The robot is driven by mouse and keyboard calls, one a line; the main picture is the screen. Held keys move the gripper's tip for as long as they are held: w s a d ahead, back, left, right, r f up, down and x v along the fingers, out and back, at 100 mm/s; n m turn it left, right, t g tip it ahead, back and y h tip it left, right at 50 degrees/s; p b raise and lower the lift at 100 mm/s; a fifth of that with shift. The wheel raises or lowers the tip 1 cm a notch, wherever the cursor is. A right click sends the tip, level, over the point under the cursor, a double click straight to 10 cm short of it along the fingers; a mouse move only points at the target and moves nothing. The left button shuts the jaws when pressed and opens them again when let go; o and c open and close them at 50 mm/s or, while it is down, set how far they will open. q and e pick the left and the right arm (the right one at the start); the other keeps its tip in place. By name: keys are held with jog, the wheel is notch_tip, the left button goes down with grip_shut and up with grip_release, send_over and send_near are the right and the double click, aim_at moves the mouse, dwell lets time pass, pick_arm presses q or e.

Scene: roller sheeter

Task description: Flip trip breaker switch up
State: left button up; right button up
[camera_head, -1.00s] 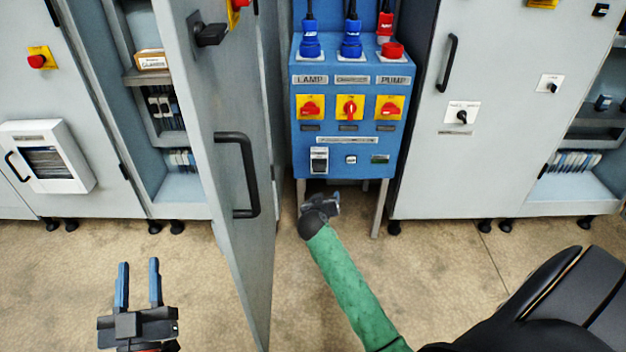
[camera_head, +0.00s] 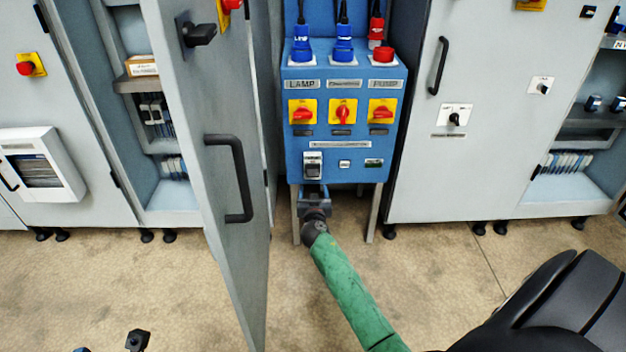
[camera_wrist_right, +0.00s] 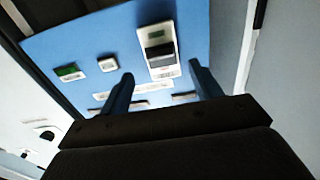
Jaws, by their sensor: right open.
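The trip breaker (camera_head: 313,165) is a small white module with a dark switch, low on the left of the blue panel (camera_head: 342,168). It also shows in the right wrist view (camera_wrist_right: 158,52), where the panel appears turned over. Its lever position is too small to tell. My right gripper (camera_head: 314,190) is open and empty just below the breaker, in front of the panel's lower edge. In the right wrist view its two blue fingers (camera_wrist_right: 161,75) are spread to either side of the breaker's line, apart from it. Only small parts of my left gripper (camera_head: 110,345) show at the bottom edge.
An open grey cabinet door (camera_head: 225,110) with a black handle stands close to the left of the panel. A closed grey cabinet (camera_head: 490,170) stands to the right. Rotary switches (camera_head: 342,111) and blue and red plugs (camera_head: 343,48) sit above the breaker. Floor below is clear.

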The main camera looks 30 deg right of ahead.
aim_at(313, 177)
jog(key=shift+x, duration=3.55)
jog(key=shift+c, duration=0.4)
jog(key=c, duration=0.9)
jog(key=shift+s, duration=0.1)
